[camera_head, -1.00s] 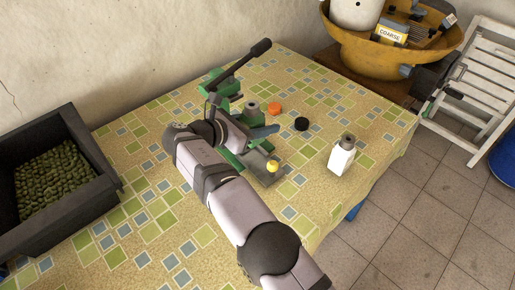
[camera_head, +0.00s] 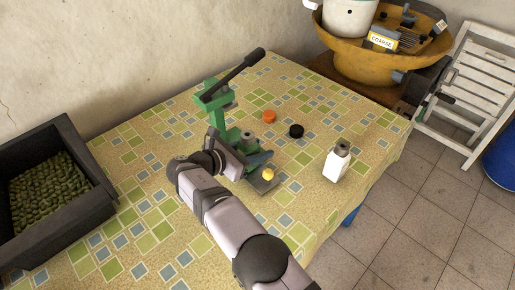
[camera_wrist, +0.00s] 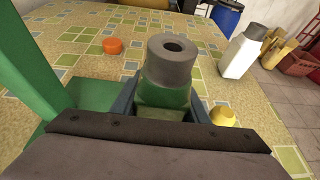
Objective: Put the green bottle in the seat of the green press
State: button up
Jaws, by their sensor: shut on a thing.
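The green press (camera_head: 217,108) stands on the table, with its dark lever (camera_head: 236,75) raised. My gripper (camera_head: 250,153) is beside the press's column, on its near right side. It is shut on the green bottle, whose grey top (camera_head: 247,137) shows above the fingers. In the wrist view the green bottle (camera_wrist: 165,92) stands upright between the blue-grey fingers. The press's green column (camera_wrist: 25,62) and a flat green part (camera_wrist: 92,95) are left of it. The bottle's bottom and the seat are hidden, so I cannot tell whether they touch.
A yellow cap (camera_head: 268,174) sits on a grey plate by my gripper. An orange cap (camera_head: 269,116), a black cap (camera_head: 296,131) and a white bottle (camera_head: 339,164) stand to the right. A dark crate of green produce (camera_head: 92,178) is at left. The near table is clear.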

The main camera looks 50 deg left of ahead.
jog(key=o, duration=0.9)
jog(key=shift+f, duration=0.2)
jog(key=o, duration=0.5)
jog(key=shift+c, duration=0.2)
jog(key=shift+r, duration=0.15)
jog(key=shift+s+r, duration=0.1)
jog(key=b+v, duration=0.1)
jog(key=v, duration=1)
jog(key=shift+s, duration=0.4)
jog(key=shift+r, duration=0.15)
